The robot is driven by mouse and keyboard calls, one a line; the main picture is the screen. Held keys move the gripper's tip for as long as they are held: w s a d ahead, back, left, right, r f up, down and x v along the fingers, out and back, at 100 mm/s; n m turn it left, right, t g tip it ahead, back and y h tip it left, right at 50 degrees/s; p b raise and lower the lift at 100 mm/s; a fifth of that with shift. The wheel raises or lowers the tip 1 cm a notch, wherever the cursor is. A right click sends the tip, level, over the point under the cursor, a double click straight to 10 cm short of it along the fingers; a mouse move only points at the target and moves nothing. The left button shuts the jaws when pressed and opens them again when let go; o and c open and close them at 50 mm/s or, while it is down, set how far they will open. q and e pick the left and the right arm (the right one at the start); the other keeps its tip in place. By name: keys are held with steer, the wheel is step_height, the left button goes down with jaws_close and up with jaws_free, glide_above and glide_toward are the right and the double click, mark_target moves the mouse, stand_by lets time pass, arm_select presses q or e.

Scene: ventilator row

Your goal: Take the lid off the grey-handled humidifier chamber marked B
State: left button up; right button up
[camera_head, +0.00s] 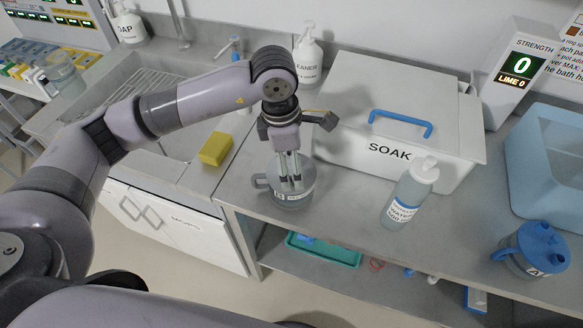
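A grey-handled chamber (304,196) stands on the metal counter near its front edge. It has a grey lid, and its handle sticks out to the left. My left gripper (290,184) points straight down over the middle of the lid. Its fingertips are at or just above the lid top and hide its centre. The two fingers are close together; I cannot tell whether they hold a knob. My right gripper is out of view.
A blue-lidded chamber (541,247) with a dark letter, seemingly A, stands at right. A labelled bottle (408,194) stands right of the grey-handled chamber, before the SOAK box (400,110). A yellow sponge (215,149) lies by the sink (130,88). The counter is clear between bottle and blue-lidded chamber.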

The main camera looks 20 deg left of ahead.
arm_select(q)
steer(key=shift+s, duration=0.1)
steer(key=c, duration=1.2)
